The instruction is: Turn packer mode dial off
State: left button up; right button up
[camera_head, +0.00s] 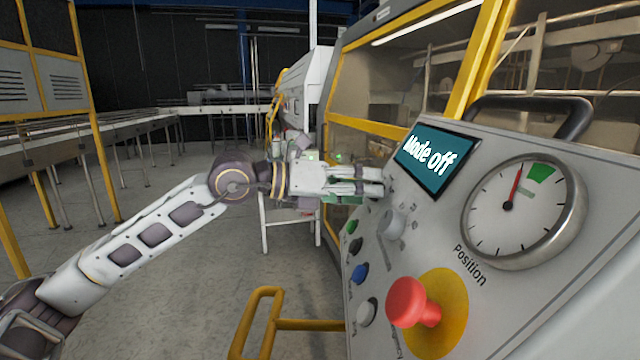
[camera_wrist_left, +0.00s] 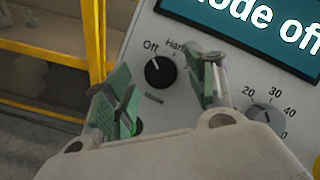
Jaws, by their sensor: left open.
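The mode dial (camera_wrist_left: 160,72) is a black round knob on the grey panel, and its white pointer aims up-left at the "Off" label. The display reads "Mode off" in the head view (camera_head: 437,160). My left gripper (camera_head: 380,182) is open at the panel's left side. In the left wrist view its green-padded fingers lie left and right of the dial, with no visible hold on it. In the head view the gripper hides the dial. My right gripper is in neither view.
A red mushroom button (camera_head: 412,302) stands out from the panel's lower part. A grey knob (camera_head: 391,224), several coloured buttons and a round gauge (camera_head: 522,211) are nearby. A yellow rail (camera_head: 262,322) stands below left. The floor to the left is clear.

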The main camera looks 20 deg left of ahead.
pick_arm(q)
jog(key=v, duration=0.9)
jog(key=shift+s+a, duration=0.25)
dwell(0.6)
jog(key=shift+s+a, duration=0.35)
jog(key=shift+s+a+r, duration=0.2)
jog(key=shift+a+r, duration=0.05)
jog(key=shift+a, duration=0.15)
dwell(0.7)
